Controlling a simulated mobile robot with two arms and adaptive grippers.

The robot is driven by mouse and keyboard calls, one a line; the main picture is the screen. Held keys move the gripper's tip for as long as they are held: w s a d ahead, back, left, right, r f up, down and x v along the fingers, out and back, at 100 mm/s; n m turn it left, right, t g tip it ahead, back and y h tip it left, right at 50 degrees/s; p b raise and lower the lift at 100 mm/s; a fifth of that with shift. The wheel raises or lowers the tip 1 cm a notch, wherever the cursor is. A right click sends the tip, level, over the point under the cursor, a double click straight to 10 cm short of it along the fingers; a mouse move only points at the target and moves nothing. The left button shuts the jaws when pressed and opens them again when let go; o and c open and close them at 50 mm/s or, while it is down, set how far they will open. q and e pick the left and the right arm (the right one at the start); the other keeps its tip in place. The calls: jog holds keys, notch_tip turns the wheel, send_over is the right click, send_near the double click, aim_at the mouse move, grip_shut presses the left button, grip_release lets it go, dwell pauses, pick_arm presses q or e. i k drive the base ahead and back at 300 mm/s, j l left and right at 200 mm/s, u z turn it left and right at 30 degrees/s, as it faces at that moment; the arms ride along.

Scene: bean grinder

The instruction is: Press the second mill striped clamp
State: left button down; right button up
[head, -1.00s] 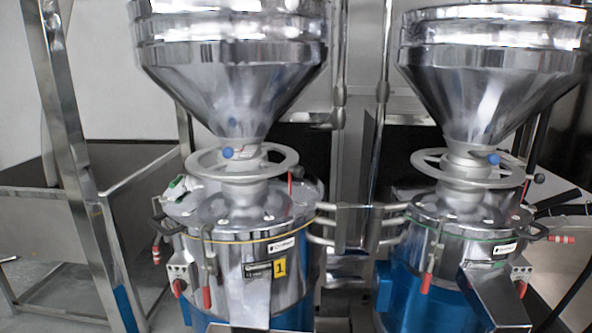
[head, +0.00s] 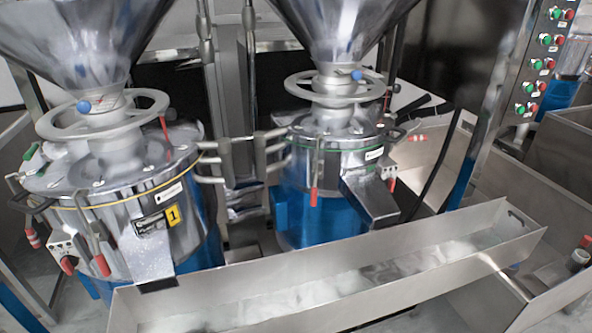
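Two steel mills with blue lower bodies stand side by side in the head view. The left mill (head: 128,225) carries a yellow label with the number 1. The right mill (head: 335,165) has a green band and a sloping chute (head: 370,200). A red-and-white striped clamp handle (head: 417,138) sticks out at the right side of the right mill, near its lid. Another striped clamp handle (head: 32,238) hangs at the left side of the left mill. Neither of my grippers is in view.
A long steel trough (head: 330,285) runs across the front of both mills. A panel with green and red buttons (head: 540,65) stands at the upper right. Steel bins (head: 520,190) fill the right side. Handwheels (head: 336,88) sit above the mills.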

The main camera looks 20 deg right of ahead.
aim_at(421, 138)
jog(key=z, duration=1.45)
